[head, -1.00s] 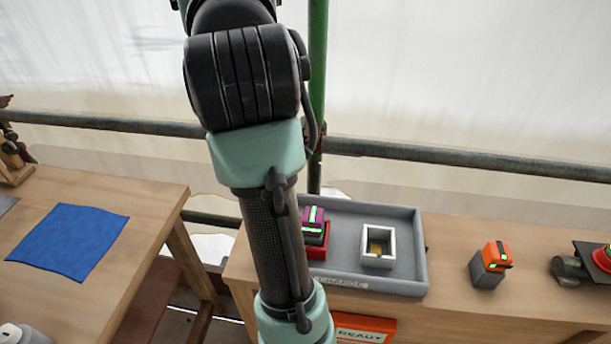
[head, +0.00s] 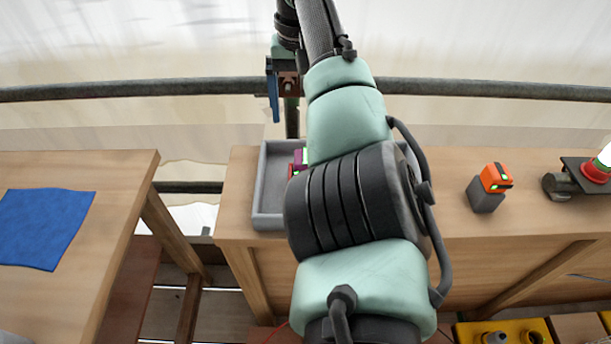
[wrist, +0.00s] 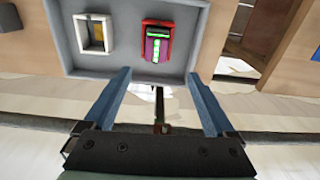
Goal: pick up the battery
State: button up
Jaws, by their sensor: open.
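A purple battery with green lit strips (wrist: 157,47) sits in a red holder (wrist: 169,29) on the grey tray in the wrist view. In the head view only a bit of the purple battery (head: 298,159) shows, mostly behind my arm. My gripper (wrist: 157,76) is open and empty, its blue fingers spread wide on either side of the battery's line, with the battery beyond the tips. In the head view it hangs above and behind the tray. An orange-topped grey battery (head: 489,187) stands on the bench to the right.
The grey tray (head: 268,188) has a raised rim and also holds a white holder (wrist: 94,34). A red lamp-like device (head: 595,170) is at the far right of the bench. A pole rail (head: 480,91) runs behind. A blue cloth (head: 45,225) lies on the left table.

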aim_at(305, 156)
jog(key=f, duration=0.7)
jog(key=shift+s+d+f, duration=0.2)
jog(key=shift+s+d, duration=0.05)
jog(key=shift+d, duration=0.05)
jog(key=shift+w+f, duration=0.15)
jog(key=shift+f, duration=1.3)
jog(key=shift+w+f, duration=0.1)
jog(key=shift+f, duration=1.35)
jog(key=shift+r, duration=0.1)
grip_shut()
